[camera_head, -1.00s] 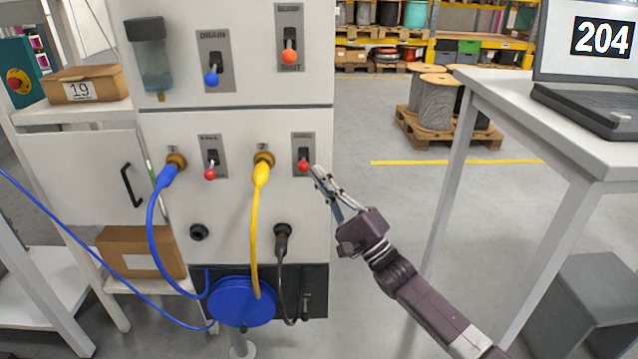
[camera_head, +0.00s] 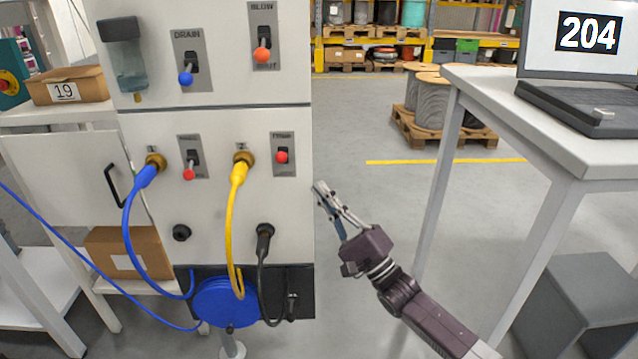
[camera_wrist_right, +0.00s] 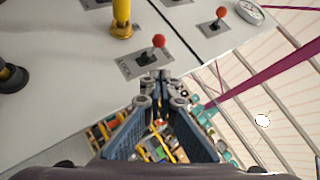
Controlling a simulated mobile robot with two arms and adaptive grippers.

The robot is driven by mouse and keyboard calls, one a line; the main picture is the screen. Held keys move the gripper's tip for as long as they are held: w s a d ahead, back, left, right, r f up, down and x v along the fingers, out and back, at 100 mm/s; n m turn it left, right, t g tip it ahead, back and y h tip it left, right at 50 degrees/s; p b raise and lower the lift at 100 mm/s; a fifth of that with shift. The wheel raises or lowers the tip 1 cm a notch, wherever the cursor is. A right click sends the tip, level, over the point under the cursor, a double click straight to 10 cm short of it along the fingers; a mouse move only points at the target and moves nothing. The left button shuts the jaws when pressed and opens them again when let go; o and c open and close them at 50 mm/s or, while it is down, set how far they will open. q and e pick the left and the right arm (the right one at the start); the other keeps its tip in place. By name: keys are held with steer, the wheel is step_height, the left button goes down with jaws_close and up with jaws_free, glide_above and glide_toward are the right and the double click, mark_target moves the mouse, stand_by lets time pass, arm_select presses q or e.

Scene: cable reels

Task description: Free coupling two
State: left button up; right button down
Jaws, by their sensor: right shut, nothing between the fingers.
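A yellow hose coupling (camera_head: 240,165) is plugged into a brass port on the white panel, with its yellow hose (camera_head: 231,230) hanging down. Part of it shows in the wrist view (camera_wrist_right: 121,15). To its right is a lever with a red knob (camera_head: 281,157) on a grey plate; it stands out from its plate in the wrist view (camera_wrist_right: 158,41). My right gripper (camera_head: 319,187) is shut and empty, just off the panel's right edge, below and right of this lever and apart from it. My left gripper is not in view.
A blue coupling (camera_head: 147,174) with its own red-knobbed lever (camera_head: 188,174) is at the left. A black plug (camera_head: 264,238) and a blue reel (camera_head: 226,302) are below. A white table (camera_head: 560,130) with a laptop stands at right. Floor between is clear.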

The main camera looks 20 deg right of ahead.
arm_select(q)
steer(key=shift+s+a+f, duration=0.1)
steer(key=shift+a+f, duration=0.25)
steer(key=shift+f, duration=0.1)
arm_select(e)
steer(key=s+d+f, duration=0.2)
steer(key=s, duration=0.4)
steer(key=shift+s+f, duration=0.15)
steer(key=shift+s, duration=0.2)
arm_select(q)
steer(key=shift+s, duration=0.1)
